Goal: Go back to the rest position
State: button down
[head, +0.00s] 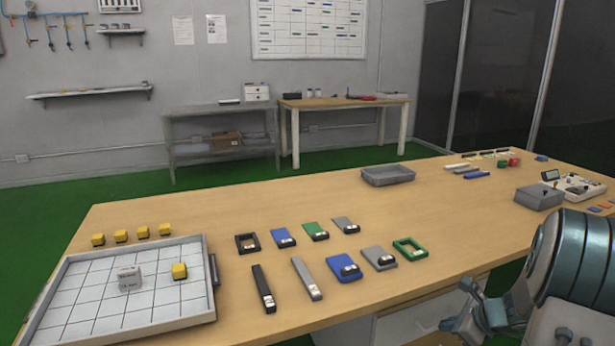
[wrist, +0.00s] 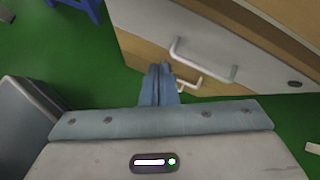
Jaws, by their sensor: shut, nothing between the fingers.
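My gripper (wrist: 160,85) is shut and empty in the wrist view. It points down past the front of a cabinet (wrist: 215,45) with white handles, over the green floor. In the head view my arm is at the lower right, beside the front edge of the wooden table (head: 300,215). My gripper also shows there (head: 470,315), low and off the table's front edge. It touches nothing that I can see.
A white gridded tray (head: 90,285) with a yellow cube (head: 179,271) stands at the table's left. Several blue, green, grey and black parts lie mid-table. A grey bin (head: 388,175) stands at the back, and a grey box (head: 538,197) stands near my arm. Green floor is open beyond.

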jog(key=s+a+r+n+g+p, duration=0.2)
jog(key=s+a+r+n+p, duration=0.3)
jog(key=a+r, duration=0.45)
jog(key=s+a+r+n+g+p, duration=0.1)
jog(key=s+a+r+n+p, duration=0.2)
jog(key=a+r+n+p, duration=0.65)
jog(key=s+a+r+n+g+h+p, duration=0.1)
jog(key=s+r+n+h+p, duration=0.3)
jog(key=r, duration=1.4)
jog(key=s+a+n+p, duration=0.1)
jog(key=s+n+p, duration=0.3)
jog(key=s+n, duration=0.3)
jog(key=shift+s+a, duration=0.2)
jog(key=shift+s, duration=1.2)
